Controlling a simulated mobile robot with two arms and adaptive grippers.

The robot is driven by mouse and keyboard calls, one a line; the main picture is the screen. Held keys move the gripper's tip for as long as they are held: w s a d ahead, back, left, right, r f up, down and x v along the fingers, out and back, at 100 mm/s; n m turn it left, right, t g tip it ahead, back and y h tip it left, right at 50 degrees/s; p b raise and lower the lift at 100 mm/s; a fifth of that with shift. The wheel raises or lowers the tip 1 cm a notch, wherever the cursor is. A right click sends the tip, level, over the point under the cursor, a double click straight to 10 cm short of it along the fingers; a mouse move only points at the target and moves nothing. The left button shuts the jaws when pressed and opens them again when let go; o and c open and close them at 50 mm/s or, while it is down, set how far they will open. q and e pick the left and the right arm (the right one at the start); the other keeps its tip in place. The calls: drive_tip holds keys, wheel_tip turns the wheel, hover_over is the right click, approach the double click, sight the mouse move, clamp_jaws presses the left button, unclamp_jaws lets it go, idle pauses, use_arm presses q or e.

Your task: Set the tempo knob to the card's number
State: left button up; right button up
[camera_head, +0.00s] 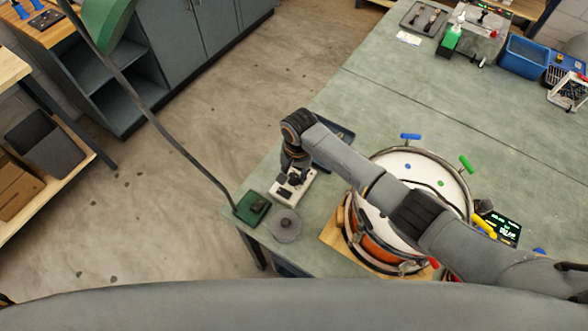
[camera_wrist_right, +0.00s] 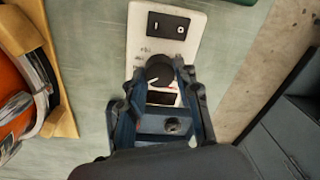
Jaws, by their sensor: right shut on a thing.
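A cream metronome-like box (camera_head: 283,197) lies on the green bench near its left edge. It also shows in the right wrist view (camera_wrist_right: 138,38), with a dark panel at its far end. Its round black tempo knob (camera_wrist_right: 158,67) has a pale pointer mark. My right gripper (camera_head: 294,178) is over the box, its fingers shut on the knob in the right wrist view (camera_wrist_right: 160,74). The small markings around the knob are too blurred to read. A small white card-like piece (camera_head: 408,38) lies at the back of the bench; no number is readable. My left gripper is not in view.
A drum (camera_head: 376,235) on a wooden base stands right of the box, under my right arm. A grey disc (camera_head: 285,226) and a green lamp base (camera_head: 252,207) are near the bench's left edge. A lit display (camera_head: 502,228) stands right of the drum.

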sight(297, 177)
idle(0.4)
drive_tip(key=o, duration=1.1)
drive_tip(key=shift+o, duration=0.2)
wheel_tip(297, 177, up, 12)
drive_tip(key=shift+d, duration=0.35)
